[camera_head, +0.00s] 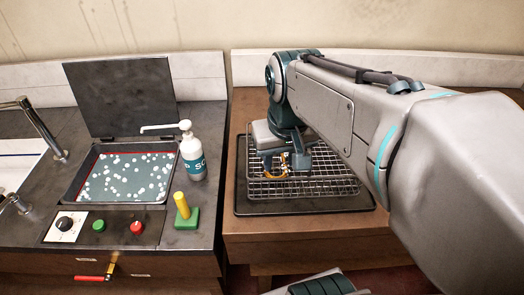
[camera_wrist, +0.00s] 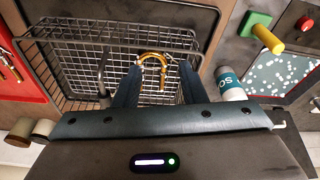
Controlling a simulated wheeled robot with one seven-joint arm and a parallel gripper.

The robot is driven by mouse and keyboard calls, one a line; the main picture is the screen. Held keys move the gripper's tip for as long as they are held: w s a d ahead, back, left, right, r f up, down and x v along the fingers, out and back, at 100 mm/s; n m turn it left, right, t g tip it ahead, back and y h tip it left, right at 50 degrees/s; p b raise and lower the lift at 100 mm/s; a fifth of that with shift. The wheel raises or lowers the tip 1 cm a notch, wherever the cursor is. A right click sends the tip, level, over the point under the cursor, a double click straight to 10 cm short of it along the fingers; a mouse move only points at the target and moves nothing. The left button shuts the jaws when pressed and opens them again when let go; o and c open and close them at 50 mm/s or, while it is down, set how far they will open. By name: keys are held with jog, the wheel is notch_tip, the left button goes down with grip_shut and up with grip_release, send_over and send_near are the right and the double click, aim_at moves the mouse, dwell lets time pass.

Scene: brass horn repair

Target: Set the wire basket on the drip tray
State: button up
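The wire basket (camera_head: 335,185) is a shallow silver mesh basket within the outline of the black drip tray (camera_head: 355,207) on the brown bench; it looks level, though contact underneath is hard to see. The basket (camera_wrist: 75,72) and part of the tray (camera_wrist: 120,13) also show in the wrist view. A U-shaped brass tube (camera_head: 283,170) is in or over the basket; it shows between my fingertips in the wrist view (camera_wrist: 153,58). My gripper (camera_head: 285,162) points down over the basket's left part. Its fingers (camera_wrist: 160,68) are apart, with gaps beside the brass tube.
Left of the bench gap, a lidded bath (camera_head: 125,178) holds fluid with white bubbles. A white pump bottle (camera_head: 192,155) and a green block with a yellow handle (camera_head: 185,212) stand beside it. A red tray (camera_wrist: 25,85) shows at the wrist view's left.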

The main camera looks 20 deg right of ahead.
jog(key=s+a+f, duration=0.2)
jog(key=s+f, duration=0.2)
jog(key=shift+a+f+n+t, duration=0.15)
jog(key=shift+f+n+t, duration=0.1)
jog(key=shift+n+t, duration=0.15)
dwell(0.9)
